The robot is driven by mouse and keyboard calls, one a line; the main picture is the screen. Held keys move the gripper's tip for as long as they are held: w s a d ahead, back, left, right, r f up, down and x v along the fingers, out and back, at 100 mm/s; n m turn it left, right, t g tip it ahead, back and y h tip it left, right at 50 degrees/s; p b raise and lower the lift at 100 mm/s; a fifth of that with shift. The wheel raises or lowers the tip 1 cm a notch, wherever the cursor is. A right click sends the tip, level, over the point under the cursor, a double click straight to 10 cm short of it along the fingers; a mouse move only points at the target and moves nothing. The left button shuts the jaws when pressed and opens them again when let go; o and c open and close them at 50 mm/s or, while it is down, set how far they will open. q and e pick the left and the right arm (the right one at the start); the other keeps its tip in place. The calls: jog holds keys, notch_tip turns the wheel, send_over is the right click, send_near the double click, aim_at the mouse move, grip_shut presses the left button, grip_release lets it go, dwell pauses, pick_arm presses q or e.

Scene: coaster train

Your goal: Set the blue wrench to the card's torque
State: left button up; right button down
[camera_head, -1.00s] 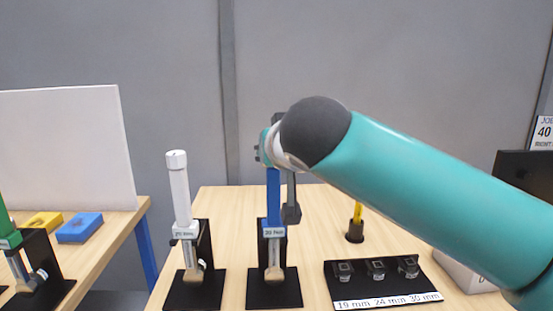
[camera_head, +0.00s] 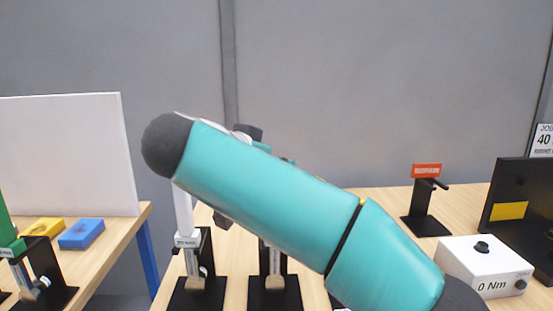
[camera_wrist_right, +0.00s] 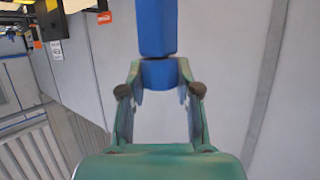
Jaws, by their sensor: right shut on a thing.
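The blue wrench's handle (camera_wrist_right: 157,30) shows in the right wrist view. My right gripper (camera_wrist_right: 160,88) is shut on its blue end piece, below a visible seam in the handle. In the head view my teal right arm hides the blue handle and its label. Only the wrench's silver lower part (camera_head: 275,262) shows, upright in its black stand (camera_head: 275,292). My left gripper is not in view.
A white wrench (camera_head: 184,212) stands just left, partly behind my arm. A green wrench (camera_head: 8,235) is at the left edge. A white box reading 0 Nm (camera_head: 485,268), a black stand with a red label (camera_head: 427,205) and a dark screen (camera_head: 522,205) are at right.

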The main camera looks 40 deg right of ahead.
jog(key=shift+f+g, duration=0.15)
jog(key=shift+g, duration=0.15)
jog(key=c, duration=0.8)
grip_release()
jog(key=shift+d, duration=0.1)
jog(key=shift+s+a+r, duration=0.1)
jog(key=shift+a+r, duration=0.2)
jog(key=shift+a, duration=0.3)
jog(key=v, duration=1)
jog(key=shift+s+a, duration=0.25)
jog(key=shift+a, duration=0.05)
